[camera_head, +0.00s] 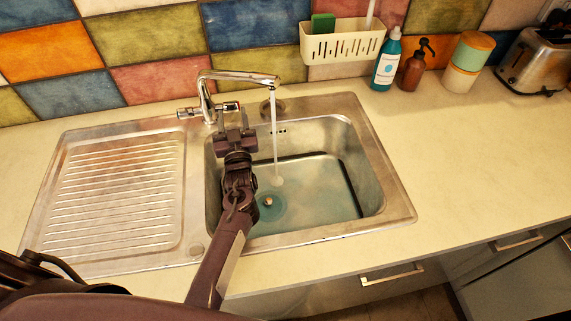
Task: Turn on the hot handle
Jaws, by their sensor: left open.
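A chrome faucet (208,94) stands behind the sink, with its spout reaching right over the basin. A stream of water (274,125) runs from the spout. One handle (186,113) sticks out on the faucet's left side, and another handle (231,106) is on its right side. Hot or cold marks are too small to read. My left gripper (231,118) is open, its fingers pointing at the right handle from the front. Whether they touch it I cannot tell. My left forearm hides part of the basin's left side. My right gripper is out of view.
The steel sink basin (365,165) holds shallow water, with a ribbed drainboard (115,200) on the left. A white caddy (342,45) hangs on the tiled wall. A blue bottle (386,62), brown dispenser (413,68), canister (464,70) and toaster (535,62) stand right.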

